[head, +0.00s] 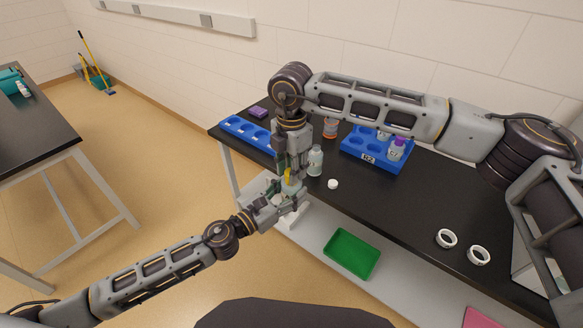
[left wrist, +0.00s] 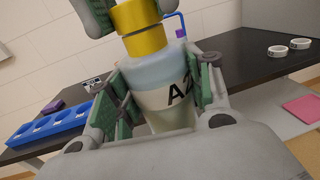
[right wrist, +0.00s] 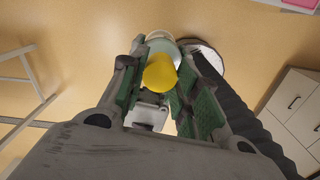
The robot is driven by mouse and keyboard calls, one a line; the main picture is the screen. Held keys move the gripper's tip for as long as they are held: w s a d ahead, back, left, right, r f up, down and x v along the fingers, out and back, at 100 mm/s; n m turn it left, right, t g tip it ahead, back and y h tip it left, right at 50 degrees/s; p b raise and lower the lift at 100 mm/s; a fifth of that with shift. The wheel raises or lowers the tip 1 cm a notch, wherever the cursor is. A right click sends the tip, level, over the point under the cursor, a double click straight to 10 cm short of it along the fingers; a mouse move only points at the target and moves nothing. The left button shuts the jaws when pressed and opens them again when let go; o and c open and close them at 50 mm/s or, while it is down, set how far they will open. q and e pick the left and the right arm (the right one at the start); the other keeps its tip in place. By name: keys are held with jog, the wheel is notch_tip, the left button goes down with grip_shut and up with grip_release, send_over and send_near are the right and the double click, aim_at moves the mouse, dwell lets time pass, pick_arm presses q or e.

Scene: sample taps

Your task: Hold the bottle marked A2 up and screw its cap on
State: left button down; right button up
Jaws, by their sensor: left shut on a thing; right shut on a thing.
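The bottle marked A2 (left wrist: 168,107) is pale and translucent, with its label toward the left wrist camera. My left gripper (head: 287,196) is shut around its body and holds it, somewhat tilted in the left wrist view, off the front edge of the table. A yellow cap (left wrist: 143,30) is at the bottle's top, against the shoulder; I cannot tell how far it is threaded. My right gripper (right wrist: 160,85) is shut on this cap (right wrist: 159,73) from above. The cap also shows in the head view (head: 288,174); the bottle there is mostly hidden by the fingers.
A clear uncapped bottle (head: 315,162) and a white cap (head: 333,184) are close by on the black table (head: 400,205). Behind are a blue rack (head: 360,152) with a purple-capped bottle (head: 396,150), and an orange bottle (head: 330,129). A green tray (head: 352,254) lies below.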

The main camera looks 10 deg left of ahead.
jog(key=m, duration=0.4)
jog(key=shift+w+m, duration=0.1)
jog(key=shift+m, duration=0.3)
jog(key=m, duration=0.5)
jog(key=o, duration=0.7)
jog(key=shift+o, duration=0.2)
jog(key=shift+r, duration=0.15)
notch_tip(320, 180, up, 12)
jog(key=shift+a+f, duration=0.1)
jog(key=shift+f, duration=0.15)
dwell(0.5)
